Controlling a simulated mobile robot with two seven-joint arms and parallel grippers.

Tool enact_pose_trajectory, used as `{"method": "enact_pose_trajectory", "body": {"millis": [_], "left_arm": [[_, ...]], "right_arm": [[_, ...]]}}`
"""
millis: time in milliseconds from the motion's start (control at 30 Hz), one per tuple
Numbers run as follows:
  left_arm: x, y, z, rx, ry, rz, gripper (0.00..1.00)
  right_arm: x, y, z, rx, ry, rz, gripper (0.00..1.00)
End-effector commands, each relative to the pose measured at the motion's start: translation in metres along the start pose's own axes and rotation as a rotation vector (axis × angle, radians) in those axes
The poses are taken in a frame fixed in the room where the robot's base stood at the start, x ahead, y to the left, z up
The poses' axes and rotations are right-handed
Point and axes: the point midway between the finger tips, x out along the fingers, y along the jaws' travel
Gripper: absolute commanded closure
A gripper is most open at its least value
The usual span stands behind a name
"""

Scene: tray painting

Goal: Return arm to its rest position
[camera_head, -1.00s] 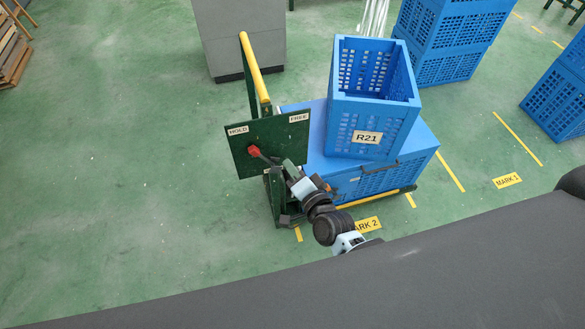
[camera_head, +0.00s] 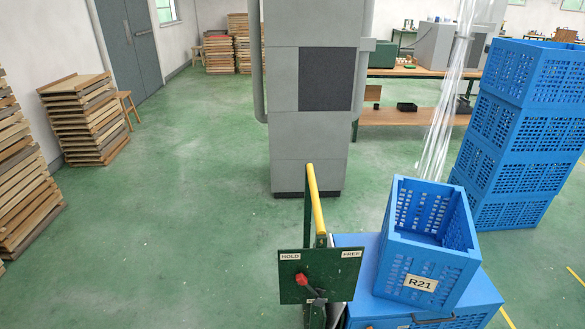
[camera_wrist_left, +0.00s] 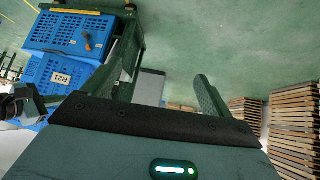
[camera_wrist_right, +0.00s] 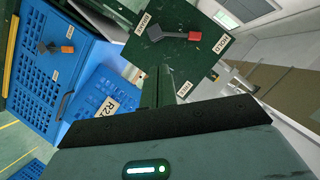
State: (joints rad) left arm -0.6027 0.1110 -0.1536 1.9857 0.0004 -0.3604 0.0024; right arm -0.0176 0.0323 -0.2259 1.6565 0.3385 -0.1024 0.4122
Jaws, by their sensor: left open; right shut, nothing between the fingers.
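My right gripper (camera_wrist_right: 168,88) is shut and empty in the right wrist view, below the dark green brake plate (camera_wrist_right: 160,62). The lever's red knob (camera_wrist_right: 194,36) is on the HOLD label's side, apart from the fingers. In the head view, the same plate (camera_head: 340,265) and red knob (camera_head: 302,280) show at the bottom, with the knob below HOLD and away from FREE. My left gripper (camera_wrist_left: 168,75) is open and empty in the left wrist view, facing the floor and the cart. Neither gripper is in the head view.
A blue crate labelled R21 (camera_head: 470,262) stands on the cart's blue box (camera_head: 368,285). Stacked blue crates (camera_head: 520,125) stand at right. A grey cabinet (camera_head: 310,120) is behind the cart. Wooden stacks (camera_head: 85,115) stand at left. Green floor (camera_head: 190,230) is clear between.

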Motion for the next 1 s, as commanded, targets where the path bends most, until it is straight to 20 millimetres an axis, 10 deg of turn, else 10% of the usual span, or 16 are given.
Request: {"method": "enact_pose_trajectory", "body": {"millis": [500,1000], "left_arm": [[-0.011,-0.006,-0.036,0.019,0.064,-0.01,0.15],[-0.011,-0.007,-0.035,0.024,0.061,-0.01,0.15]], "right_arm": [[-0.2,0.067,0.065,-0.654,-0.368,0.224,1.0],[-0.218,0.072,0.07,-0.716,-0.412,0.238,1.0]]}}
